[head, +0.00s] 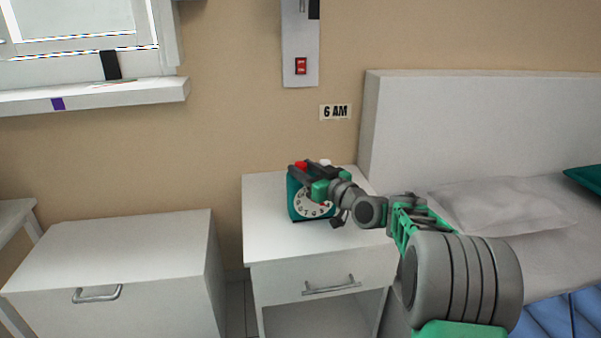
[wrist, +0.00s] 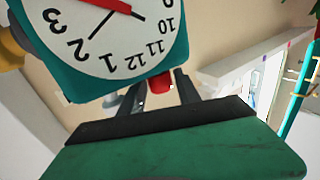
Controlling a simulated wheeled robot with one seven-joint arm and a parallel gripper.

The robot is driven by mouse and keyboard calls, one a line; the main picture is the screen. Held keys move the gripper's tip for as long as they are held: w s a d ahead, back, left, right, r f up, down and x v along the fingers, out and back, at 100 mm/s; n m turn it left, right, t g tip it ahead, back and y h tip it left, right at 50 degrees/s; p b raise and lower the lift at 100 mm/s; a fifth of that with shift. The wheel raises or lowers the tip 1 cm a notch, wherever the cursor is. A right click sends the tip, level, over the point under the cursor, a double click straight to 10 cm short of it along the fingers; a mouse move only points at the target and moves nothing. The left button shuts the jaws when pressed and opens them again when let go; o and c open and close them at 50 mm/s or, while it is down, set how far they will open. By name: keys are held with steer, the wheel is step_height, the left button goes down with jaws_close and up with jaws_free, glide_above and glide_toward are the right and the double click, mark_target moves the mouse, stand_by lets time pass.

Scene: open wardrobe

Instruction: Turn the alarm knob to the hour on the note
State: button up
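The note (head: 336,112) on the wall reads "6 AM". The alarm clock (head: 296,208) is a teal box with a white dial, standing on the nightstand; in the wrist view its face (wrist: 118,62) shows upside down, partly cut off. On its top are a red knob or button (head: 301,164) and a white one (head: 325,162). My gripper (head: 305,170) is at the clock's top, fingers apart. In the wrist view the red part (wrist: 160,88) shows between the two dark fingers (wrist: 157,95). I cannot tell whether they touch it.
The clock stands on a white nightstand (head: 262,230) with a drawer handle. A bed headboard (head: 470,125) and pillow (head: 500,205) are on the right. A white cabinet (head: 120,250) is on the left. A wall panel with a red switch (head: 301,66) hangs above.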

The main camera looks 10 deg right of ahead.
steer(key=shift+x, duration=0.8)
steer(key=shift+c, duration=0.3)
jaws_close()
